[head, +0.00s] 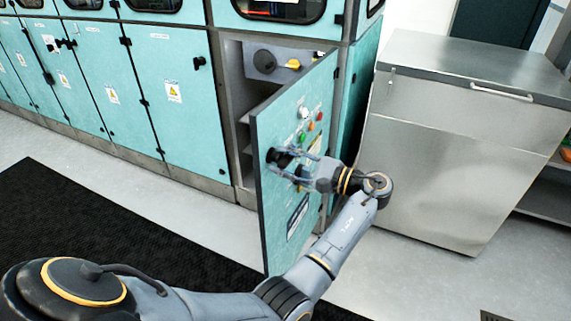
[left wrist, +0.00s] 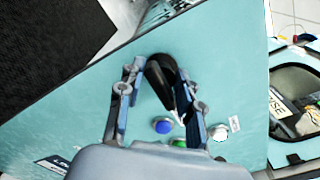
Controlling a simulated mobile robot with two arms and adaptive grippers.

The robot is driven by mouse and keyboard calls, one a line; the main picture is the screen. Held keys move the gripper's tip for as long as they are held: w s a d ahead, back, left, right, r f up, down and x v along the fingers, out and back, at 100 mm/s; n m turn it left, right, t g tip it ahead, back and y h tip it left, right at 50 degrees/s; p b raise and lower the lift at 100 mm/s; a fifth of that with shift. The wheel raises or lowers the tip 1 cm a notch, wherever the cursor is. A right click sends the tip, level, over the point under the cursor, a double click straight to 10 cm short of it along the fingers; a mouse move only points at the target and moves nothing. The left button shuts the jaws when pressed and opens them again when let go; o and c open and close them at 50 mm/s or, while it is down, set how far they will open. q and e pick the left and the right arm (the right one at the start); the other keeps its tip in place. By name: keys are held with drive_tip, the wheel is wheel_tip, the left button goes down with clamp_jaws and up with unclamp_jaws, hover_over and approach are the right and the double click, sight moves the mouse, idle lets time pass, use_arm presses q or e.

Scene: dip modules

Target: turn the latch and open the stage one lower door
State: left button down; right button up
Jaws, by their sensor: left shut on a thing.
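The teal lower door (head: 268,212) stands swung open, hinged at its right side, with the grey cabinet interior (head: 240,95) showing behind it. The black latch handle (head: 281,158) sits near the door's free edge. My left gripper (head: 279,160) is at the latch. In the left wrist view, the black latch (left wrist: 161,78) stands tilted between the two fingers of my left gripper (left wrist: 160,90), which is shut on it. The door face (left wrist: 60,125) fills much of that view. My right gripper is in neither view.
Coloured buttons (head: 312,125) sit on the door right of the latch. More closed teal cabinets (head: 165,60) line the left. A stainless steel cabinet (head: 440,160) stands close on the right. A black mat (head: 110,220) covers the floor in front.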

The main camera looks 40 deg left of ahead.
use_arm(q)
drive_tip(key=shift+w+r, duration=0.2)
drive_tip(key=shift+r, duration=0.25)
drive_tip(key=c, duration=1.3)
unclamp_jaws()
drive_tip(key=shift+c, duration=0.2)
drive_tip(key=o, duration=0.3)
drive_tip(key=shift+f, duration=0.1)
drive_tip(key=shift+w, duration=0.15)
drive_tip(key=shift+f, duration=0.1)
approach(268, 118)
drive_tip(key=a, duration=0.5)
drive_tip(key=shift+s+f, duration=0.25)
drive_tip(key=shift+s, duration=0.15)
drive_tip(key=shift+w+a+r, duration=0.15)
drive_tip(key=shift+a, duration=0.05)
